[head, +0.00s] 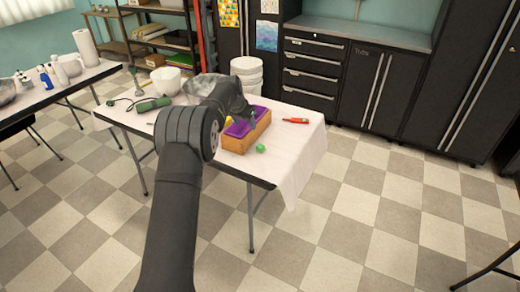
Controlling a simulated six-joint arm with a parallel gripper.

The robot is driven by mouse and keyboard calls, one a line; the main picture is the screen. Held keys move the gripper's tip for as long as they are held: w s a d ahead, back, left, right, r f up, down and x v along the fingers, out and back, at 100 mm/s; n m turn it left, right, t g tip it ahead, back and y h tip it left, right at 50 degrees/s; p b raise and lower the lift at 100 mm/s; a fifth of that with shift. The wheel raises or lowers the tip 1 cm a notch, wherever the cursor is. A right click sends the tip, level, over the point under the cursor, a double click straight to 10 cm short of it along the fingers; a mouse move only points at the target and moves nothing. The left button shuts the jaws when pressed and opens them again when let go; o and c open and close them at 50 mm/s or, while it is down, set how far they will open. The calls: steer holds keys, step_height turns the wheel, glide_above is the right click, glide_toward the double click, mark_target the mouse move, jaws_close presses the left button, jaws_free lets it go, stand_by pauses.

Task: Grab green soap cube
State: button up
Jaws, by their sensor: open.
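A small green soap cube (260,148) lies on the white-covered table (285,170), just in front of a wooden box with a purple lining (247,131). My gripper (252,118) is over the right part of the box, behind and above the green cube and apart from it. My gripper looks open, and I see nothing held in it, though its fingers are small and partly unclear. My arm hides the left part of the box. Something yellow (228,120) shows at the box's left side.
A red tool (295,121) lies right of the box. A green hand blender (148,105), a white bowl (166,80) and a whisk (136,82) are at the table's left. White buckets (246,72) stand behind. The table's front right is clear.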

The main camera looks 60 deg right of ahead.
steer(key=s, duration=0.2)
glide_above(260, 146)
steer(key=a, duration=0.2)
steer(key=f, duration=1.1)
steer(key=shift+w+a, duration=0.15)
steer(key=shift+a, duration=0.05)
steer(key=shift+s+x, duration=0.15)
steer(key=shift+x, duration=0.75)
steer(key=shift+s+x, duration=0.1)
steer(key=shift+x, duration=1.65)
steer(key=shift+a, duration=0.1)
steer(key=shift+c, duration=0.3)
steer(key=c, duration=1.1)
